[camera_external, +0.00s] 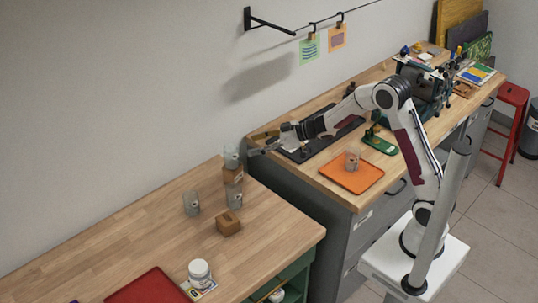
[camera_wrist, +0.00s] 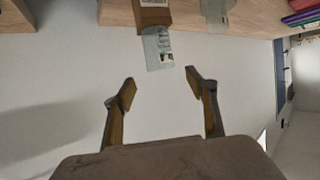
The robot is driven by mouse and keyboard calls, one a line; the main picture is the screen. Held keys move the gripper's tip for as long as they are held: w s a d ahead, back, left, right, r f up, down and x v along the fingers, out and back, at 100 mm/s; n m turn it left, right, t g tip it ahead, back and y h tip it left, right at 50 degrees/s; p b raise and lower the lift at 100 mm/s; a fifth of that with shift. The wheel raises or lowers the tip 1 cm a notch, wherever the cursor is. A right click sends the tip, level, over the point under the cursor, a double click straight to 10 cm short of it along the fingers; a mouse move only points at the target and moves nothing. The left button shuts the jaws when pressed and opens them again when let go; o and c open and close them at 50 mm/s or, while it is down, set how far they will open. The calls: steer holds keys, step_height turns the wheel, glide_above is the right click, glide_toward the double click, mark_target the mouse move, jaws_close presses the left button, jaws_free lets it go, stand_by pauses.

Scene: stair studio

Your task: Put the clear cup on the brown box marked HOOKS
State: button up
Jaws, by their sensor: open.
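In the wrist view, which looks upside down, the top cup (camera_wrist: 158,48) with a printed label meets the brown box (camera_wrist: 154,16); the box's label is too small to read. My gripper (camera_external: 256,151) is open and empty, just right of the top cup. In the wrist view my fingertips (camera_wrist: 162,84) are spread, with the cup ahead of them and apart from them.
A white jar (camera_external: 199,271) and a red tray (camera_external: 150,288) lie at the front. The table's left part is clear.

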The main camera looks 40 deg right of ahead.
steer(key=shift+s+d+r, duration=0.2)
steer(key=shift+s+d, duration=0.15)
steer(key=shift+s, duration=0.15)
steer(key=shift+r, duration=0.1)
stand_by(0.5)
steer(key=s+d+r+m+h, duration=0.5)
steer(key=s+d+r+h, duration=0.55)
steer(key=d, duration=0.55)
steer(key=s+f+m+g+y, duration=0.1)
steer(key=s+f+g, duration=0.1)
steer(key=s, duration=1.4)
steer(key=s+f+m+g+y, duration=0.1)
steer(key=s+g, duration=0.2)
steer(key=s, duration=1.3)
steer(key=shift+f+m, duration=0.35)
steer(key=shift+m, duration=0.05)
